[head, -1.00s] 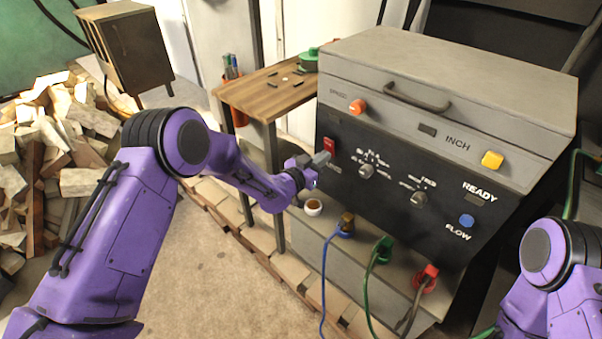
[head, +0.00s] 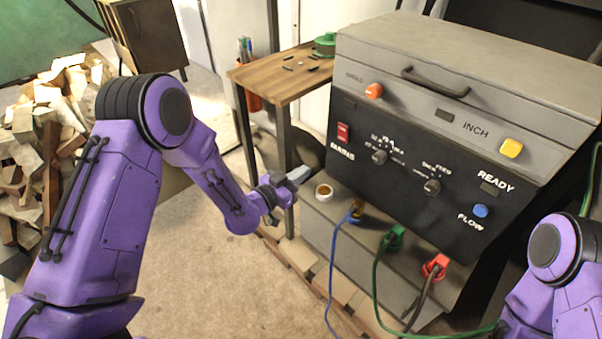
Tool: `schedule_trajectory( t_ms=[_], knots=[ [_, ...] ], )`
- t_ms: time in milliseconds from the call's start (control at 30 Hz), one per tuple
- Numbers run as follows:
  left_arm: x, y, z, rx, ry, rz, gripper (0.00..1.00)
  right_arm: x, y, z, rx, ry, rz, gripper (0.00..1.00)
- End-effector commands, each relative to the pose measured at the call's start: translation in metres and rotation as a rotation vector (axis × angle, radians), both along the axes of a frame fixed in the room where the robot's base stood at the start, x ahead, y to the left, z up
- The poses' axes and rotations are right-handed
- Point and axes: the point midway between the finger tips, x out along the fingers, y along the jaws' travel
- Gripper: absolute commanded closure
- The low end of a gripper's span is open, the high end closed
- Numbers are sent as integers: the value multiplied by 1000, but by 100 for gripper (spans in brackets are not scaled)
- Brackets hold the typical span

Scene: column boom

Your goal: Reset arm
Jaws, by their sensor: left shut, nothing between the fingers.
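My left gripper (head: 300,174) is shut and empty. It is held in the air at the left side of the machine (head: 350,185), below and left of the red MAINS switch (head: 343,132), and looks clear of the panel. The purple left arm (head: 95,215) reaches in from the left with its elbow raised. My right arm (head: 560,280) shows only in part at the bottom right corner, and its gripper is out of the frame.
A wooden side table (head: 285,73) stands left of the machine. A wood pile (head: 40,150) lies far left. The floor between is open.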

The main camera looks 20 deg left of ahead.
Motion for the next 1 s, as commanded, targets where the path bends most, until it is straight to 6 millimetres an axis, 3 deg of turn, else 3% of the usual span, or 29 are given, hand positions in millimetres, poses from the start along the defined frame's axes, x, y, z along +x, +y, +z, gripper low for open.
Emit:
schedule_trajectory(
  t_ms=[267,367,467,500,567,600,700,800,900,1000],
  knots=[
    [0,1,-3,-29,31,10,100,0,0,0,0,0,0,57],
    [-17,22,-34,-119,210,163,100,0,0,1,0,0,0,57],
    [-75,49,-89,-190,484,386,100,0,0,12,0,0,0,57],
    [-105,59,-109,-204,588,476,100,0,0,17,0,0,0,57],
    [-153,74,-133,-208,727,604,100,0,0,24,0,0,0,57],
    [-186,83,-145,-200,812,685,100,0,0,28,0,0,0,57],
    [-265,102,-161,-155,986,859,100,0,0,39,0,0,0,57],
    [-326,115,-163,-86,1099,963,100,0,0,47,0,0,0,57],
    [-361,118,-162,-31,1163,985,100,0,0,54,0,0,0,57],
    [-373,118,-165,-11,1189,982,100,0,0,56,0,0,0,57]
  ],
)
